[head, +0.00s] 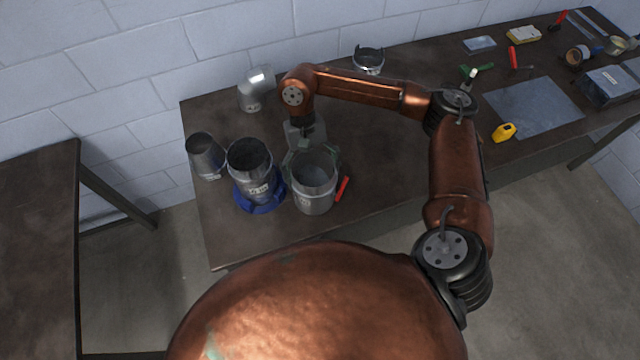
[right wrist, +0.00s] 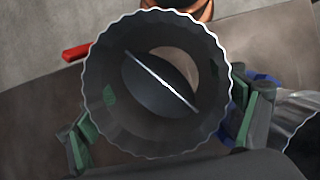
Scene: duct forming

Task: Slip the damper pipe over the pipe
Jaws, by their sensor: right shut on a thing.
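The damper pipe (head: 314,194) is a grey metal cylinder at the front of the table. In the right wrist view I look into the damper pipe (right wrist: 103,115), with its crimped rim and the tilted damper disc inside. My right gripper (head: 312,157) is shut on it, with green-padded fingers on either side of its wall. I cannot tell whether it touches the table. The pipe (head: 257,187) stands upright in a blue base just left of it, apart from it. The pipe also shows at the right edge of the right wrist view (right wrist: 303,122). My left gripper is not in view.
A tapered grey duct piece (head: 205,155) stands left of the pipe. An elbow duct (head: 252,92) and a ring-like piece (head: 369,61) stand at the back. A red-handled tool (head: 342,188) lies right of the damper pipe. Tools and a metal sheet (head: 531,106) lie farther right.

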